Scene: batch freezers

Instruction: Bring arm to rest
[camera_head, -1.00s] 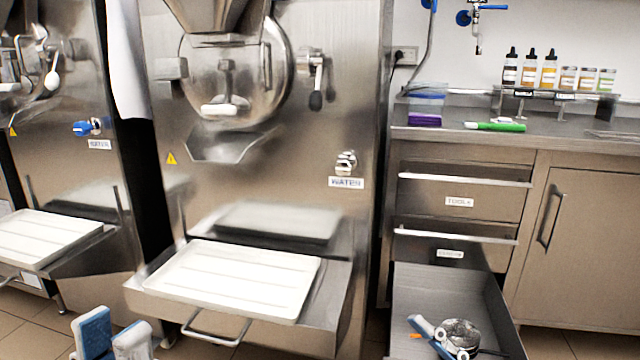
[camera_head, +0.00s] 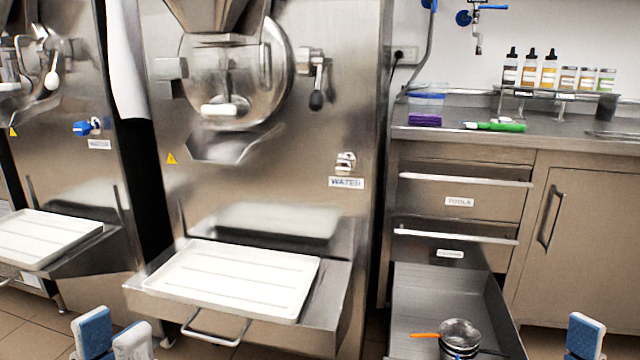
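My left gripper (camera_head: 112,338) shows at the bottom left, in front of the middle freezer. Its two white fingers with blue pads stand apart, with nothing seen between them. A finger of my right gripper (camera_head: 585,338) shows at the bottom right, in front of the cabinet. The rest of that gripper is out of frame, so its opening cannot be judged. It is apart from and right of the open drawer (camera_head: 415,290). In the drawer stands a round metal container (camera_head: 459,332) with an orange-handled item (camera_head: 425,335) beside it.
The middle batch freezer (camera_head: 265,190) has a white tray (camera_head: 232,279) on its shelf; another freezer (camera_head: 70,130) stands left. The counter (camera_head: 560,131) holds a green tool (camera_head: 500,127), a purple-and-clear box (camera_head: 425,110) and several bottles (camera_head: 550,68). The open drawer juts forward.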

